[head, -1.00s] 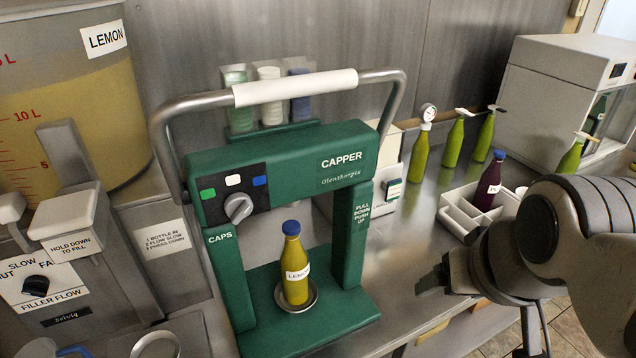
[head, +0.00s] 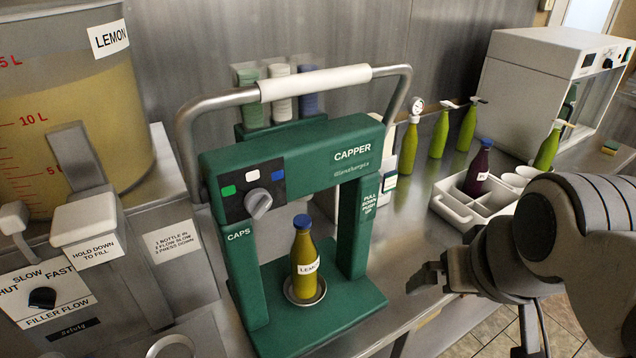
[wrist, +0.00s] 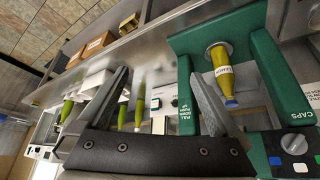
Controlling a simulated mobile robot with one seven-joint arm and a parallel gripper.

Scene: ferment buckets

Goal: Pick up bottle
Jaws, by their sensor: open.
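A yellow bottle (head: 306,262) with a blue cap and a LEMON label stands upright on the round plate of the green capper (head: 290,165), between its two posts. The bottle also shows in the wrist view (wrist: 222,72), between the green posts. My gripper (head: 420,280) is to the right of the capper in the head view, apart from the bottle. In the wrist view the two fingers (wrist: 160,100) are spread with nothing between them, and the bottle lies just beyond the right finger.
A white divided crate (head: 455,208) holds a dark purple bottle (head: 478,168). Several green bottles (head: 440,135) stand behind it. A filler with a LEMON tank (head: 85,130) stands at left. The capper's handle (head: 315,83) arches above it.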

